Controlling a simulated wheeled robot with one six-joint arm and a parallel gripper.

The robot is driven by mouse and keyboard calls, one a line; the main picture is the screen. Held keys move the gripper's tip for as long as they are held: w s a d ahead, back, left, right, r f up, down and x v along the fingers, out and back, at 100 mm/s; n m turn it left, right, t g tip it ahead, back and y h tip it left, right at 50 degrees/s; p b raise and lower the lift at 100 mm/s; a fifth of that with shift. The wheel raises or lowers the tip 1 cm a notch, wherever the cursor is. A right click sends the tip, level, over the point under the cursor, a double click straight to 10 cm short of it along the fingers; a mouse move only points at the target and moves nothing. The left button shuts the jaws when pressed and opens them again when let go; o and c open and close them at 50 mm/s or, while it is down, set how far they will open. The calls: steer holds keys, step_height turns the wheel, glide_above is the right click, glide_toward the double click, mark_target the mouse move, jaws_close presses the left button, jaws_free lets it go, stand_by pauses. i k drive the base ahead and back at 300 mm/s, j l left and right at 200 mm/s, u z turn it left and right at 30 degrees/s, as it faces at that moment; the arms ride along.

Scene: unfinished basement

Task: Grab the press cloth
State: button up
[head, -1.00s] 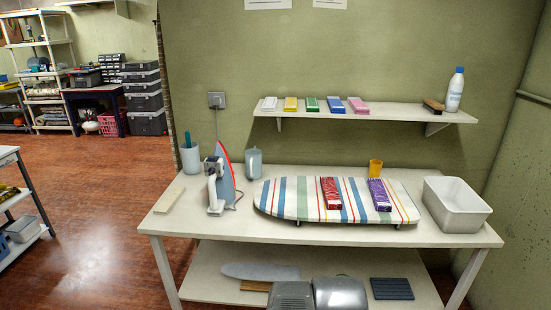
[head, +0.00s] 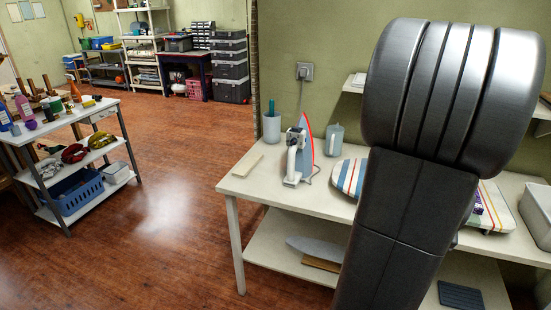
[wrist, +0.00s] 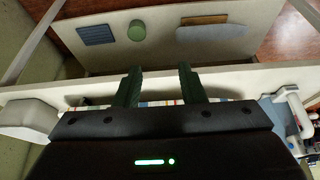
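I cannot tell for certain which thing is the press cloth. A flat dark blue ribbed piece (head: 460,295) lies on the lower shelf (head: 275,242); it also shows in the wrist view (wrist: 97,35). Beside it in the wrist view is a round green thing (wrist: 136,31), hidden in the head view. The striped ironing board (head: 349,176) on the table is mostly behind my arm. My gripper (wrist: 158,83) is open and empty, its fingers apart in front of the table's edge and the striped board. It does not show clearly in the head view.
The iron (head: 298,155) stands at the table's left, near a grey cup (head: 271,127) and a jug (head: 334,140). A white basin (head: 538,215) is at the right. A grey-blue sleeve board (head: 318,248) lies on the lower shelf. A cart (head: 75,150) stands left; open floor lies between.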

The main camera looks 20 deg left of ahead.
mark_target(243, 169)
steer(key=i+j, duration=0.15)
steer(key=j, duration=0.25)
steer(key=i+j, duration=0.15)
steer(key=j, duration=0.3)
steer(key=i+j, duration=0.1)
steer(key=j, duration=0.3)
steer(key=i+j, duration=0.15)
steer(key=j, duration=0.3)
steer(key=i+j, duration=0.15)
steer(key=j, duration=0.25)
steer(key=i+j, duration=0.15)
steer(key=j, duration=0.3)
steer(key=i+j, duration=0.15)
steer(key=j, duration=0.25)
steer(key=i+j, duration=0.15)
steer(key=j, duration=0.3)
steer(key=z, duration=0.05)
